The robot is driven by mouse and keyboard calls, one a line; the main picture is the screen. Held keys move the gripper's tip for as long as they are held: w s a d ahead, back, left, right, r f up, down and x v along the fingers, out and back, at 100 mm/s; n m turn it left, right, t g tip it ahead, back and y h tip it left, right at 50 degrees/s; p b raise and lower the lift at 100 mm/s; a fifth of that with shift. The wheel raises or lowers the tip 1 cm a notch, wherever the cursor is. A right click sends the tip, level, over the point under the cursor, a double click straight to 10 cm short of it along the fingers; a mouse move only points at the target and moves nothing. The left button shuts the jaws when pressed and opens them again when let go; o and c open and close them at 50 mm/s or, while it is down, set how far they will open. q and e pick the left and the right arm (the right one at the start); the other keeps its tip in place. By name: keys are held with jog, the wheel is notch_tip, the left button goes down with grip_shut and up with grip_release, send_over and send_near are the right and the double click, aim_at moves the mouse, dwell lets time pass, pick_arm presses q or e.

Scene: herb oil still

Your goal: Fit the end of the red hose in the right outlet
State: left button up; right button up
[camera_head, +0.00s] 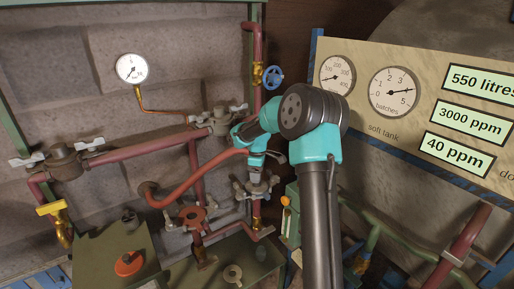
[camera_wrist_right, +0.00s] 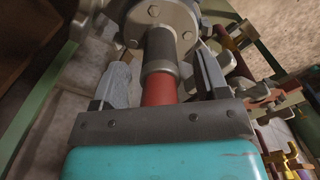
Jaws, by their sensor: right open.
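The red hose (camera_head: 195,176) curves from a dark round end at the left up to my right gripper (camera_head: 258,172) in the head view. In the right wrist view, the hose's red end (camera_wrist_right: 159,90) with a grey collar (camera_wrist_right: 160,68) lies between the fingers of my right gripper. The fingers are open, one on each side, with gaps visible. The collar lines up with and appears to meet a dark stub (camera_wrist_right: 160,44) on a bolted grey flange (camera_wrist_right: 160,13). How deep the fit is, I cannot tell. My left gripper is not in view.
A blue handwheel (camera_head: 273,77) is just above my right wrist. Grey valves (camera_head: 222,121) and a pressure gauge (camera_head: 132,69) are on the wall to the left. A gauge panel (camera_head: 400,115) stands at right. Green boxes (camera_head: 105,255) are below.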

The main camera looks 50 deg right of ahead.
notch_tip(320, 180, up, 16)
jog(key=shift+f, duration=0.2)
dwell(0.4)
notch_tip(320, 180, up, 7)
dwell(0.5)
